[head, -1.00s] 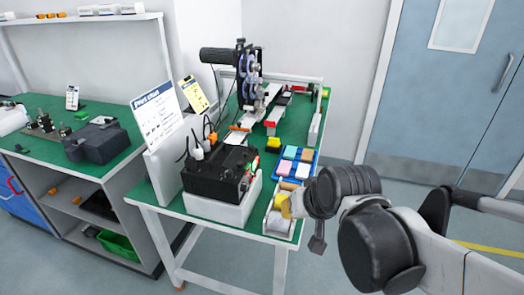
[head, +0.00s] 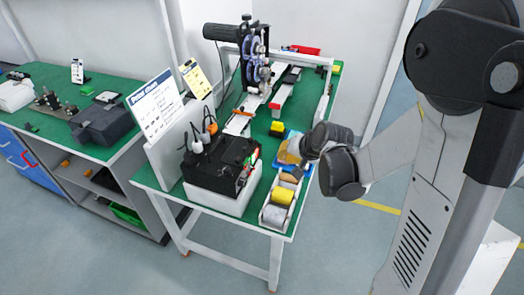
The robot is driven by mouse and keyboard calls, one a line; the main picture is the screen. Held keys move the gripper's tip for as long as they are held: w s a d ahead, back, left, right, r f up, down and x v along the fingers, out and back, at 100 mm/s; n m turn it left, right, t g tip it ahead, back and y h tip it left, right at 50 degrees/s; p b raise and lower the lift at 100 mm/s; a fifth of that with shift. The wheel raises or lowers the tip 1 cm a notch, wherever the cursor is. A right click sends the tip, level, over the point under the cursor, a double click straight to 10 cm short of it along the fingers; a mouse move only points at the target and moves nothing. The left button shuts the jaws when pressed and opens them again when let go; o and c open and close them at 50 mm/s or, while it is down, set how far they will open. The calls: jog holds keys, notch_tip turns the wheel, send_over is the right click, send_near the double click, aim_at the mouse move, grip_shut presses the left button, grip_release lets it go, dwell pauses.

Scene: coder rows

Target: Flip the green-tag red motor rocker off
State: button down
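A black control box (head: 215,165) sits on a white base at the front of the narrow green-topped bench. Small red and green parts (head: 249,164) show on the box's right side. They are too small for me to tell the rocker's position or which part is the green tag.
A yellow roll (head: 282,195) and a white roll lie in a white holder (head: 270,222) at the bench's front right. A reel machine (head: 256,60) stands behind. A sign board (head: 155,105) stands left of the box. Another green bench (head: 60,115) is at the left.

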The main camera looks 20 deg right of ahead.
aim_at(257, 154)
jog(key=w+a+f+b, duration=0.4)
jog(key=w+a+f, duration=0.1)
jog(key=w+f, duration=0.2)
jog(key=shift+w, duration=0.7)
